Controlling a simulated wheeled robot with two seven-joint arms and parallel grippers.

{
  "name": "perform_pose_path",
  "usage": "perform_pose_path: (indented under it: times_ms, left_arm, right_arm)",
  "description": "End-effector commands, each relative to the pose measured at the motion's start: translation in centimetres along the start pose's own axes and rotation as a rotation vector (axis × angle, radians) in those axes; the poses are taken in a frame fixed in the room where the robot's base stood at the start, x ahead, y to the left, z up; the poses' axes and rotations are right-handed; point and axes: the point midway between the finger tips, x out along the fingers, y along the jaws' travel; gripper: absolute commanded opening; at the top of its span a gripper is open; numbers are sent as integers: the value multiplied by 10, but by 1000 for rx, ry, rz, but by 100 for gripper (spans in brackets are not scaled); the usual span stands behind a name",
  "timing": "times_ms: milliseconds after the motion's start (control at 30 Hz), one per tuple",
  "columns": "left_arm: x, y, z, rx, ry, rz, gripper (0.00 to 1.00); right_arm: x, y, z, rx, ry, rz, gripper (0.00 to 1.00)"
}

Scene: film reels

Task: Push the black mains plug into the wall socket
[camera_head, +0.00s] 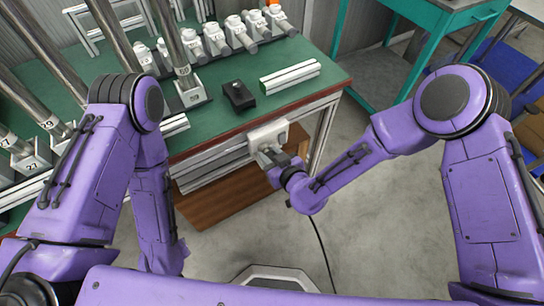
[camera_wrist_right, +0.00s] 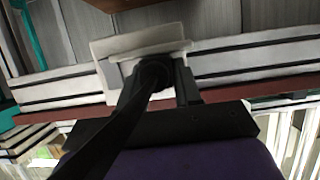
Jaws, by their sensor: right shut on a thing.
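The white wall socket (camera_head: 268,134) is on the front edge of the green workbench. In the right wrist view its pale plate (camera_wrist_right: 140,44) is at the top centre, slightly tilted. My right gripper (camera_head: 270,156) is right in front of the socket, shut on the black mains plug (camera_wrist_right: 153,74). The plug's front is at the socket face; I cannot tell whether its pins are in. The black cable (camera_wrist_right: 118,128) runs from the plug toward the wrist camera and partly covers the fingers. In the head view the cable (camera_head: 322,245) hangs to the floor. My left gripper is out of sight.
The green bench top (camera_head: 215,128) carries a black box (camera_head: 238,95), a pale metal bar (camera_head: 290,77) and several numbered white fittings. A brown panel (camera_head: 228,195) is below the socket. A teal table (camera_head: 440,12) stands at the upper right. Grey floor is open in front.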

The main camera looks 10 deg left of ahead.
Motion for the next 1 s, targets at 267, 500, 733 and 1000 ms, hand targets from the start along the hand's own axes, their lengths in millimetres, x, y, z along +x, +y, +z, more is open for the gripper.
perform_pose_path:
  times_ms: [267, 500, 733, 1000]
  left_arm:
    - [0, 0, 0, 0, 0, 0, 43]
    - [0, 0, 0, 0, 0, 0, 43]
    - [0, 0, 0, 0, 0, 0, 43]
    - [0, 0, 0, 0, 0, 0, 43]
  right_arm:
    - [6, 1, -4, -1, 5, 1, 0]
    - [9, 0, -7, -2, 10, -1, 0]
    - [8, 0, -5, -1, 6, 1, 64]
    - [-4, 1, -4, -1, 3, 2, 64]
